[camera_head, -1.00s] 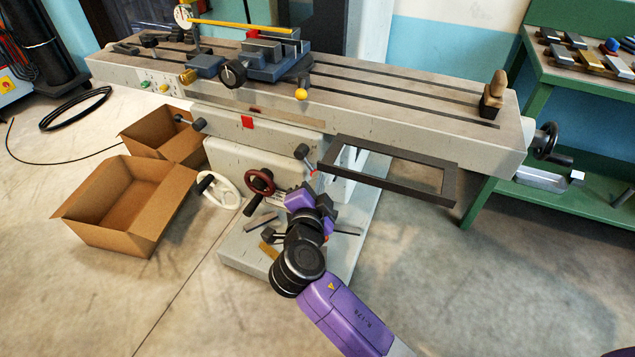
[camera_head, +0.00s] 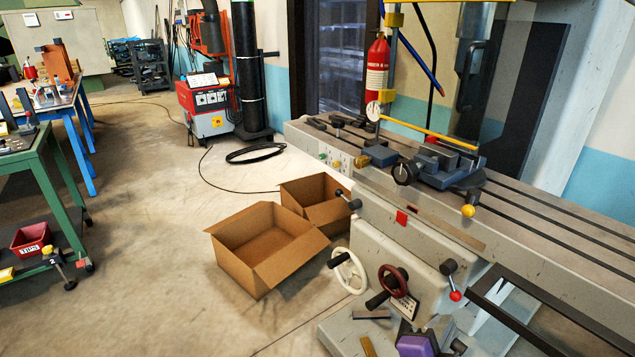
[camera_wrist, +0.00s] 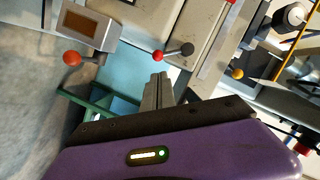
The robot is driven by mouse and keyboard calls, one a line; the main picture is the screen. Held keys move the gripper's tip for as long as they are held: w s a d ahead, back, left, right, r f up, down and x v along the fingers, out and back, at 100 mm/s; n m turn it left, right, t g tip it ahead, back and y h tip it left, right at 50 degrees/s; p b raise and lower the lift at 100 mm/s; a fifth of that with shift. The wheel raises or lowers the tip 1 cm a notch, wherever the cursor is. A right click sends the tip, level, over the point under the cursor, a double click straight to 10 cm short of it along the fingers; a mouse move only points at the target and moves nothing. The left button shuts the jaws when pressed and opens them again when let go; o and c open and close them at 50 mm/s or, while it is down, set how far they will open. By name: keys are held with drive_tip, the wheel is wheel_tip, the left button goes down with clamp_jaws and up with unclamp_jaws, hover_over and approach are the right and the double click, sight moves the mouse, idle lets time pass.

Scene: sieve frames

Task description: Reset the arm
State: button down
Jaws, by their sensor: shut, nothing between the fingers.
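My gripper (camera_wrist: 158,80) shows in the wrist view, its two grey fingers close together with nothing held between them. Its dark and purple body fills the bottom of that view. The fingers point toward the grey milling machine, whose levers with red knobs (camera_wrist: 158,56) appear beyond them. In the head view only a purple part of my arm (camera_head: 415,345) shows at the bottom edge, in front of the machine's base. The fingers cannot be made out there, and the rest of my arm is out of that view.
The milling machine's long table (camera_head: 560,215) stands at the right, with a dark rectangular frame (camera_head: 535,325) jutting from its front. Two open cardboard boxes (camera_head: 243,272) sit on the floor. A green bench (camera_head: 58,185) is at far left. Open floor lies between.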

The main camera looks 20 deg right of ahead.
drive_tip(key=w+a+r+n+t+y, duration=0.1)
drive_tip(key=w+a+n+t+y, duration=0.25)
drive_tip(key=n, duration=0.35)
drive_tip(key=s+a+n+t+y+p, duration=0.35)
drive_tip(key=s+a+n+y, duration=0.4)
drive_tip(key=a+n, duration=0.45)
drive_tip(key=s+d+r+n+y+p, duration=0.1)
drive_tip(key=s+r+p, duration=0.2)
drive_tip(key=s, duration=0.9)
drive_tip(key=s+d+r+n+g+y+p, duration=0.1)
drive_tip(key=s+r+p, duration=0.3)
drive_tip(key=s, duration=0.7)
wheel_tip(320, 180, up, 3)
drive_tip(key=shift+s+f+n, duration=0.15)
drive_tip(key=shift+s+n, duration=0.25)
drive_tip(key=shift+n, duration=0.2)
